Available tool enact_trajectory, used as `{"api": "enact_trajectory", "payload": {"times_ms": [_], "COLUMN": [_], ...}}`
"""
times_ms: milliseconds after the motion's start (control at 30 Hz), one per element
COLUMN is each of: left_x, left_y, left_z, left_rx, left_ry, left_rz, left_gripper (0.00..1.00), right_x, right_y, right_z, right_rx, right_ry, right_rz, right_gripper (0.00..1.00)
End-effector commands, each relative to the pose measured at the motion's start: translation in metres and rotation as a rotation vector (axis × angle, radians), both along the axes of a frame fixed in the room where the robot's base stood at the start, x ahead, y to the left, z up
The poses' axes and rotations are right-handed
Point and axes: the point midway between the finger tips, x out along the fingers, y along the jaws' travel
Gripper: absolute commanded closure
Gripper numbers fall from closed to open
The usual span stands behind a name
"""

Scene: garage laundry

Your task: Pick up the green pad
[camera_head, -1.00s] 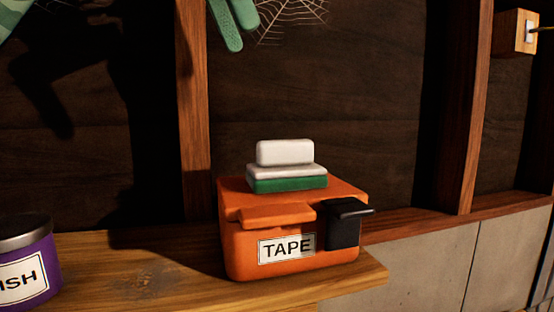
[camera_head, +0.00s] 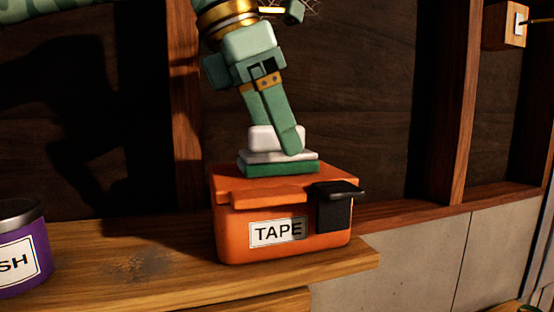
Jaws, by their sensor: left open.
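The green pad (camera_head: 278,169) lies flat on top of the orange TAPE box (camera_head: 230,245). A thin white layer (camera_head: 252,156) lies on the pad, and a white block (camera_head: 262,138) sits on that. My left gripper (camera_head: 275,138) is open and comes down from above at the white block. One finger shows in front of the block's right part, its tip close to the white layer. The other finger's lower end is hidden behind the block. I cannot tell whether either finger touches anything. My right gripper is not in view.
The TAPE box, with a black part (camera_head: 335,210) at its right front, stands near the right end of a wooden shelf (camera_head: 130,270). A purple tin (camera_head: 22,255) stands at the left. A dark plank wall with wooden posts (camera_head: 453,100) is behind.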

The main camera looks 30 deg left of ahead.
Motion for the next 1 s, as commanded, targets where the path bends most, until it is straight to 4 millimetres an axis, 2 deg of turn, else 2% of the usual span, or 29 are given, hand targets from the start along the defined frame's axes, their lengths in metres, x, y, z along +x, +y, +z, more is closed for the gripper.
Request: {"api": "enact_trajectory", "payload": {"times_ms": [133,367,533,867,1000], "left_x": [0.005,0.005,0.005,0.005,0.006], "left_y": [-0.004,-0.005,-0.005,-0.005,-0.005], "left_z": [-0.015,-0.016,-0.015,-0.014,-0.004], "left_rx": [0.000,0.000,0.000,0.000,-0.001], "left_ry": [0.001,-0.001,0.000,-0.001,-0.002], "left_rz": [-0.001,-0.001,-0.001,-0.001,-0.002], "left_gripper": [0.20,0.20,0.67,0.69,0.69], "right_x": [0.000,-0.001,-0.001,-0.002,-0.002], "right_y": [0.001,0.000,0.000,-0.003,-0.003], "right_z": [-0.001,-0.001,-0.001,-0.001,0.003], "right_rx": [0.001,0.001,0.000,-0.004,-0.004], "right_ry": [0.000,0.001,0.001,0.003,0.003], "right_rz": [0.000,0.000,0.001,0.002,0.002], "right_gripper": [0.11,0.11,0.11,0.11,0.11]}}
